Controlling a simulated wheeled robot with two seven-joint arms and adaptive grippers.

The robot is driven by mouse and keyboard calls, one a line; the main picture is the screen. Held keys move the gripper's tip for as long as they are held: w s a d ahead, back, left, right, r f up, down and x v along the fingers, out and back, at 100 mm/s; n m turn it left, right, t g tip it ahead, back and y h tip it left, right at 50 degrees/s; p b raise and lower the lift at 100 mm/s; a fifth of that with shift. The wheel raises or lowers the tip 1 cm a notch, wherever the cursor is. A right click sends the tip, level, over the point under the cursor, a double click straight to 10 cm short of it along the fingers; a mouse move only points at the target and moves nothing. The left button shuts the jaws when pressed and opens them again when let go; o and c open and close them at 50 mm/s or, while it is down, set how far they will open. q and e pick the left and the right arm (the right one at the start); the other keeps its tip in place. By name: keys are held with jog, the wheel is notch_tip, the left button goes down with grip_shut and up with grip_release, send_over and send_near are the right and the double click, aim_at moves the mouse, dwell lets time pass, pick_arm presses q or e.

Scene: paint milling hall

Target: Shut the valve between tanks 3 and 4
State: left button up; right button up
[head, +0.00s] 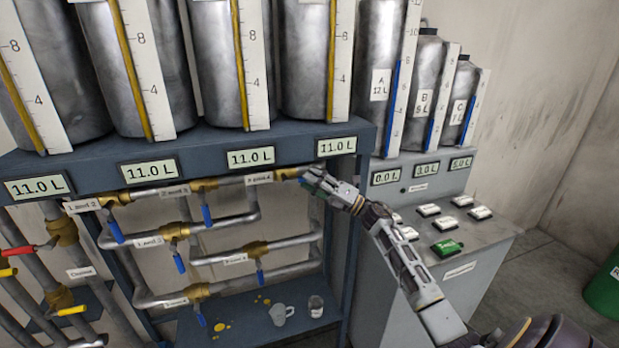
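The pipe label that seems to read "3 and 4" (258,178) is on the top pipe, under the displays. Just right of it is a brass valve (287,173). My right gripper (311,180) is at this valve's right side, and its fingers overlap the place where a handle would show. The valve's handle is hidden or cannot be told from the fingers. I cannot tell whether the fingers touch it or are open or shut. Tanks 3 (215,60) and 4 (303,60) stand above, with displays reading 11.0 L. My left gripper is not in view.
Other brass valves with blue handles, such as the "2 and 3" valve (205,186), hang close by at left and below. A mug (281,314) and a small jar (316,306) stand on the lower shelf. A grey console (440,250) with buttons is at right.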

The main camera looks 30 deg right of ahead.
jog(key=shift+w+a+r, duration=0.2)
jog(key=shift+w+a, duration=0.1)
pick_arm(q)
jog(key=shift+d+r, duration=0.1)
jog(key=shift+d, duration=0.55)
pick_arm(e)
jog(key=c, duration=0.7)
grip_shut()
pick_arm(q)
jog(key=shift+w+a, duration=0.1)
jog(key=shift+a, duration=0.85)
